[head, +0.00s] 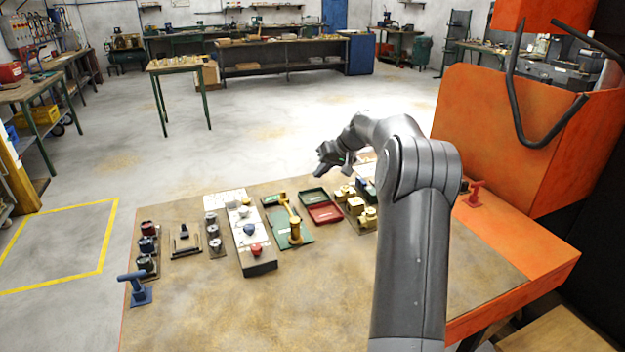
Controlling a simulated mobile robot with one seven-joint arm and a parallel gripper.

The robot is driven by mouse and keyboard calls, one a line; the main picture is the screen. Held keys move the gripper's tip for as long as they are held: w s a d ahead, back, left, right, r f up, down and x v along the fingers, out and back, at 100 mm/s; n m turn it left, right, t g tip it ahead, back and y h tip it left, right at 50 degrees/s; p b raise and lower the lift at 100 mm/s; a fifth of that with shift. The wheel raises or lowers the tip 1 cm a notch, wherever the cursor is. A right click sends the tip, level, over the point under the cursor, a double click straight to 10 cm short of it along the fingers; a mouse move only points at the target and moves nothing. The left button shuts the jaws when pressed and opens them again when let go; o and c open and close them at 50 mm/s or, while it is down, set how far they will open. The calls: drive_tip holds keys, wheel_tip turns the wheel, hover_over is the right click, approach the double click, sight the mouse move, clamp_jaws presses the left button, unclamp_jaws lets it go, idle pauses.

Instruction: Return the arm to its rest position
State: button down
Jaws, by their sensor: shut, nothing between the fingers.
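My arm (415,230) rises from the lower right of the head view and bends to the left at its elbow. My gripper (322,168) is at its end, shut and empty, in the air over the far side of the workbench (230,305). It hangs above and behind the red tray (322,208), apart from the bench items. My forearm and elbow hide part of the bench's right half.
On the bench stand a blue clamp (137,289), a white control panel (246,228) with knobs, a green tray (288,222) with a brass part, and brass blocks (360,210). An orange machine (530,130) stands at the right. The bench front is clear.

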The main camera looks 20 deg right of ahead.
drive_tip(key=s+a+r+h, duration=0.1)
drive_tip(key=s+a+r, duration=0.3)
drive_tip(key=s+a, duration=0.25)
drive_tip(key=s+a+r+g+h, duration=0.1)
drive_tip(key=s+a+r, duration=0.2)
drive_tip(key=s+a, duration=0.35)
drive_tip(key=s+a+r+h, duration=0.1)
drive_tip(key=s+a+r, duration=0.3)
drive_tip(key=s, duration=0.4)
drive_tip(key=s+a+f+h, duration=0.1)
drive_tip(key=s+a+f, duration=0.1)
drive_tip(key=s, duration=1)
drive_tip(key=s+a+f+t+h, duration=0.1)
drive_tip(key=s+f, duration=0.2)
drive_tip(key=s, duration=0.9)
drive_tip(key=shift+s+a+f, duration=0.25)
drive_tip(key=shift+s+a, duration=0.05)
drive_tip(key=shift+a, duration=0.05)
drive_tip(key=c, duration=2.2)
unclamp_jaws()
